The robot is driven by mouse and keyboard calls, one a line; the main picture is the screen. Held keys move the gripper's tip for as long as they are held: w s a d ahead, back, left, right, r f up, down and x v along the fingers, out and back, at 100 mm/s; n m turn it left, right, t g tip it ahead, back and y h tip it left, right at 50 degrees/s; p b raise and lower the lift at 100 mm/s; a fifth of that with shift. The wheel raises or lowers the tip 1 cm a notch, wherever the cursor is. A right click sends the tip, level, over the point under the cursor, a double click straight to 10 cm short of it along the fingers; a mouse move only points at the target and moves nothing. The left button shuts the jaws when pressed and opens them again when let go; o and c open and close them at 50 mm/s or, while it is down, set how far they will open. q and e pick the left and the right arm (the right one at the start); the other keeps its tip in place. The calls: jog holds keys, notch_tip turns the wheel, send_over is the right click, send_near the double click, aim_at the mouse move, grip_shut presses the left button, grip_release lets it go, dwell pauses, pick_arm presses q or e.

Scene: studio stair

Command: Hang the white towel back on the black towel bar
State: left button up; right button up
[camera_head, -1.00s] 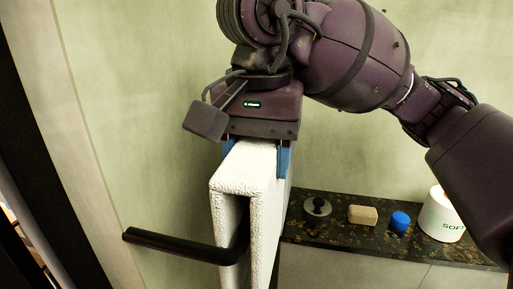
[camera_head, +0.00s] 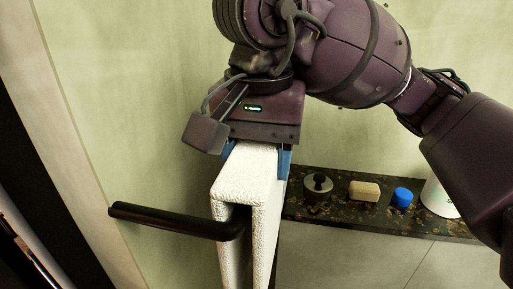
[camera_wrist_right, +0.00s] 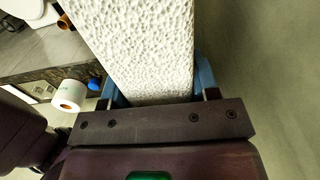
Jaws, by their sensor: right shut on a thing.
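The white towel (camera_head: 247,179) is folded over and hangs as an upside-down U in the head view. My right gripper (camera_head: 257,158) is above it, with its blue fingers shut on the towel's top part from both sides. The towel also fills the space between the fingers in the right wrist view (camera_wrist_right: 140,45). The black towel bar (camera_head: 170,220) sticks out to the left, and its right end lies at the opening between the towel's two layers. Whether the towel rests on the bar cannot be told. My left gripper is not in view.
A dark speckled shelf (camera_head: 335,213) runs along the wall at right. It holds a round grey metal item (camera_head: 318,188), a beige block (camera_head: 364,191), a blue item (camera_head: 402,198) and a white roll (camera_head: 438,199). A dark frame edge stands at far left.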

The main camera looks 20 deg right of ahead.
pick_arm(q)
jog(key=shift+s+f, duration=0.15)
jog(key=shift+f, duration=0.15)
pick_arm(e)
jog(key=shift+f, duration=0.45)
jog(key=o, duration=1.1)
jog(key=shift+r, duration=0.35)
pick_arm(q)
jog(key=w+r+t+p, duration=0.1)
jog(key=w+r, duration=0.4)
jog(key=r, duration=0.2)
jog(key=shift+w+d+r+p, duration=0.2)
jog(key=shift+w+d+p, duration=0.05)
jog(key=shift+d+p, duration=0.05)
pick_arm(e)
notch_tip(320, 180, up, 10)
jog(key=shift+r, duration=0.2)
